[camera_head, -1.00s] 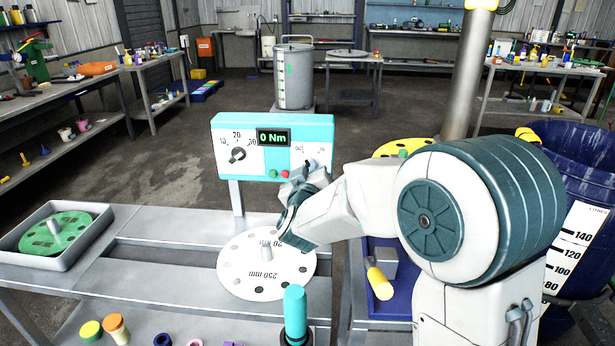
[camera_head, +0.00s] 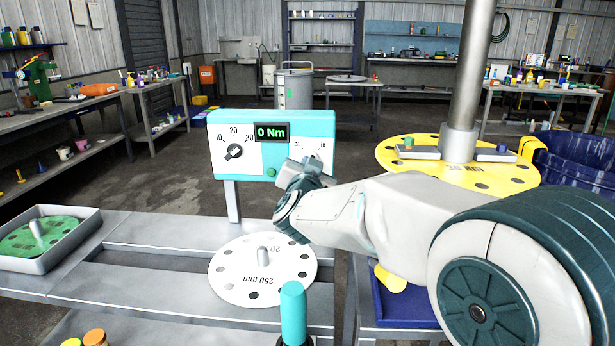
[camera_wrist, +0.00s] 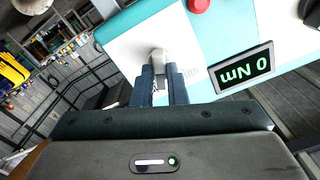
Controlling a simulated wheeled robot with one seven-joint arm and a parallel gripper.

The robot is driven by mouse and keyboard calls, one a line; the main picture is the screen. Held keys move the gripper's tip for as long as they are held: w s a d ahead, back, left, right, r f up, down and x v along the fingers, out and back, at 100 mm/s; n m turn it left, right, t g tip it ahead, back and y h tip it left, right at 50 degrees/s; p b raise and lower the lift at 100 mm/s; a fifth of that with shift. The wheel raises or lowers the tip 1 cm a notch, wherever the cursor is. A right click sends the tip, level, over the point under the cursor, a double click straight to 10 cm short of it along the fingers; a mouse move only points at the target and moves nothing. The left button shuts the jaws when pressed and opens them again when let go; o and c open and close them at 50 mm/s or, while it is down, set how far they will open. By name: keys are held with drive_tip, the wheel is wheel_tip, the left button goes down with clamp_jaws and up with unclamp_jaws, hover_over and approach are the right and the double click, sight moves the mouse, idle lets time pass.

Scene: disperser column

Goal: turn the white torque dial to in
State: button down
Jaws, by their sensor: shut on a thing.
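The white and turquoise control box (camera_head: 222,119) stands on a post behind the bench; its display (camera_head: 272,132) reads 0 Nm. My gripper (camera_head: 308,165) is at the box's right end and covers the dial there in the head view. Small scale labels show just above it. In the wrist view, which sees the box upside down, my gripper's two dark fingers (camera_wrist: 160,80) are closed on the pale torque dial (camera_wrist: 159,57). Its pointing direction cannot be told. Another, dark dial (camera_head: 234,151) sits at the box's left with a scale of 10, 20, 30.
A green button (camera_head: 271,172) is left of my gripper; a red button (camera_wrist: 199,5) shows in the wrist view. A white perforated disc (camera_head: 235,285) lies on the bench below, near a turquoise cylinder (camera_head: 293,305). A yellow disc (camera_head: 395,160) is at the right, behind my arm.

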drive_tip(key=shift+f+m+b, duration=0.1)
drive_tip(key=shift+m+b, duration=0.85)
drive_tip(key=shift+m, duration=0.65)
drive_tip(key=c, duration=1.4)
unclamp_jaws()
drive_tip(key=shift+c, duration=0.2)
drive_tip(key=shift+s, duration=0.1)
drive_tip(key=s+p, duration=0.1)
drive_tip(key=s, duration=1.2)
drive_tip(key=shift+s+a, duration=0.25)
drive_tip(key=shift+s, duration=0.1)
